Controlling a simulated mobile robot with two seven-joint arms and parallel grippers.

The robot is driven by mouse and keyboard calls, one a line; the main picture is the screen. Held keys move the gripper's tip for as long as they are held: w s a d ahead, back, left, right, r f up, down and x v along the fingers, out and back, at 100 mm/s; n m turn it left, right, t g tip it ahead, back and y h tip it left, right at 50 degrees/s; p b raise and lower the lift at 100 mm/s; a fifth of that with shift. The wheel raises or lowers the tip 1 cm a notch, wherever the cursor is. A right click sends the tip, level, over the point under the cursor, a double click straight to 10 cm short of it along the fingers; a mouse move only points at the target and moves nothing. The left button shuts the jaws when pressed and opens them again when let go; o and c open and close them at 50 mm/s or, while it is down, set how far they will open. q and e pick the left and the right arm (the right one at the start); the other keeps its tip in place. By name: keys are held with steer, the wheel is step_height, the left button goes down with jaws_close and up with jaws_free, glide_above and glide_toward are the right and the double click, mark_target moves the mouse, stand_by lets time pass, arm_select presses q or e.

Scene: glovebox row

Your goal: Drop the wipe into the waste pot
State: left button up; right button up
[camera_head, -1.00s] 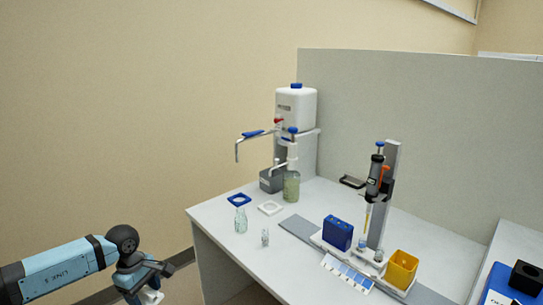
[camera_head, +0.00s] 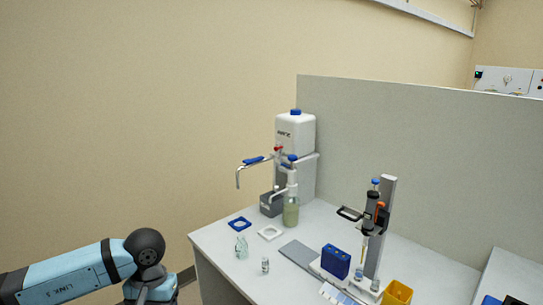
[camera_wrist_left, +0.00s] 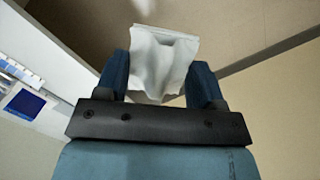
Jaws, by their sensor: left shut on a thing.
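My left gripper (camera_wrist_left: 160,72) is shut on a white crumpled wipe (camera_wrist_left: 162,50), seen between its two blue fingers in the left wrist view. In the head view my left arm (camera_head: 75,272) comes in at the lower left, beside the bench, and its hand is cut off by the bottom edge. No pot is clearly marked as the waste pot. A yellow open-topped container (camera_head: 398,293) stands at the bottom right, partly cut off. My right gripper is not in view.
The white bench (camera_head: 215,240) holds a dispenser with a white tank (camera_head: 296,133), a greenish bottle (camera_head: 291,213), a clear flask (camera_head: 241,248), a small vial (camera_head: 265,266), a blue rack (camera_head: 335,262) and a pipette stand (camera_head: 386,225). A grey partition (camera_head: 430,140) stands behind.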

arm_select(q)
steer(key=s+r+p, duration=0.4)
steer(key=r+p, duration=0.1)
steer(key=shift+s+r, duration=0.25)
